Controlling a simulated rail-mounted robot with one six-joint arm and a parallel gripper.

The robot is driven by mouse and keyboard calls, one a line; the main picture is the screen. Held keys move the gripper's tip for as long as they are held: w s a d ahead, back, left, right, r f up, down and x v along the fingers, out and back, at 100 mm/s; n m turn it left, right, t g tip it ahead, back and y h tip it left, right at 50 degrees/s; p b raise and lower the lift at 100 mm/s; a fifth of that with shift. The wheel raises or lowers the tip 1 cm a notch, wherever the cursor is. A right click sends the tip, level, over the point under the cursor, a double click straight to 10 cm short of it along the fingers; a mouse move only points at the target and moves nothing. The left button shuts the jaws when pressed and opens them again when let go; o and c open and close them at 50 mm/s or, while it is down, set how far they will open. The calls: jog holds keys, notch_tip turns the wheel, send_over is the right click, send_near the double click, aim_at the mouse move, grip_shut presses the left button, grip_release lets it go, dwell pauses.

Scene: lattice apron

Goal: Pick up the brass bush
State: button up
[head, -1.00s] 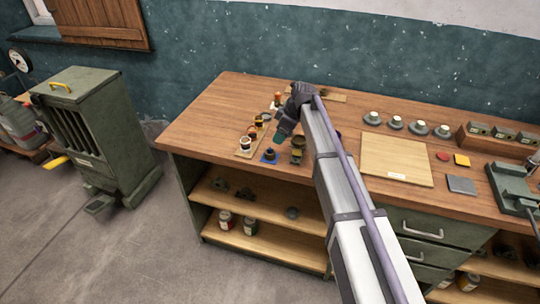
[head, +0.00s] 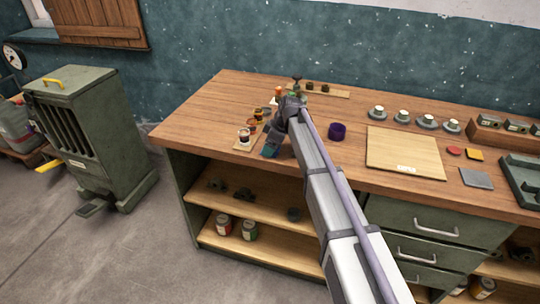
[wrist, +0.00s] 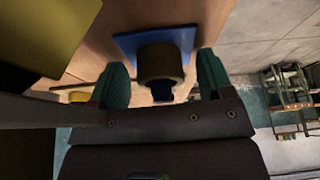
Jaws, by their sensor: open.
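A dull brownish, brass-like cylinder (wrist: 160,62), which looks like the brass bush, stands on a blue square pad (wrist: 124,44) in the wrist view. My gripper (wrist: 162,82) is open, with a green fingertip on each side of the cylinder. I cannot tell whether either finger touches it. A dark blue part shows at the cylinder's near end. In the head view my gripper (head: 271,149) is low over the front left of the bench, and my arm hides the cylinder and the pad.
A larger olive-yellow object (wrist: 45,35) is close at the upper left of the wrist view. In the head view a purple cup (head: 338,131) stands right of my arm. A board (head: 405,152) lies further right. Small parts on a wooden strip (head: 247,139) sit left of my gripper.

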jog(key=shift+r, duration=0.2)
jog(key=shift+c, duration=0.4)
jog(key=c, duration=1.1)
notch_tip(320, 180, up, 10)
jog(key=p, duration=1)
jog(key=shift+r+p, duration=0.15)
jog(key=shift+p, duration=0.15)
jog(key=shift+f+b, duration=2.25)
